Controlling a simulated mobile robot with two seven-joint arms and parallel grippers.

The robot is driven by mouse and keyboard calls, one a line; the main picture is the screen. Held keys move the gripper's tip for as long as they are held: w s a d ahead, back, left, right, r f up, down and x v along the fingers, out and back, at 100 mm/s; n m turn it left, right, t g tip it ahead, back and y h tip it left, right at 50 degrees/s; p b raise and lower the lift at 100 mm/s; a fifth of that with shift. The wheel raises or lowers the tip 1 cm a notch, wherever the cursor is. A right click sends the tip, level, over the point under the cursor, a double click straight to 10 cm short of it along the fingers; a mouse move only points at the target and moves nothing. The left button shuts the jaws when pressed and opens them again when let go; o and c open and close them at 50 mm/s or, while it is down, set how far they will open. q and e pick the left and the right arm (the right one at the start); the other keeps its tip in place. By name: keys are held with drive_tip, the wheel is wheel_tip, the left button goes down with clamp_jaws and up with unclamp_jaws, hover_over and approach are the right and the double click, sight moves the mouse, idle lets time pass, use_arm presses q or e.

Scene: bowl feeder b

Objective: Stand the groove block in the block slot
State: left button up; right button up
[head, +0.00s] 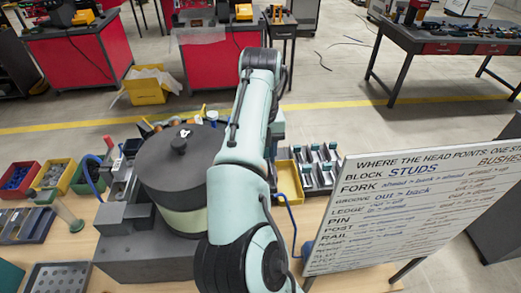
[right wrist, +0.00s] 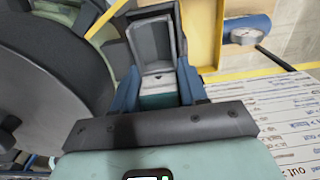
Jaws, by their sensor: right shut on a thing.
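My right gripper (right wrist: 158,80) shows in the right wrist view, its blue fingers closed on both sides of a small grey and teal block (right wrist: 158,73), which I take to be the groove block. The block's groove cannot be made out clearly. Just beyond the fingertips is a grey, open-topped channel (right wrist: 153,40) with raised side walls. It may be the block slot, and I cannot tell whether the block touches it or is inside it. In the head view my right arm hides its own gripper and the block. My left gripper is not in view.
A round dark-lidded bowl feeder (head: 178,160) stands left of my arm. A yellow tray (head: 288,183) and grey slotted holders (head: 318,166) lie to the right. A white lettered board (head: 420,200) stands at the right. Coloured bins (head: 52,175) line the left side.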

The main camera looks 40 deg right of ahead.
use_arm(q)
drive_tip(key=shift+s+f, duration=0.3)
use_arm(e)
drive_tip(key=shift+f, duration=0.55)
drive_tip(key=o, duration=1.3)
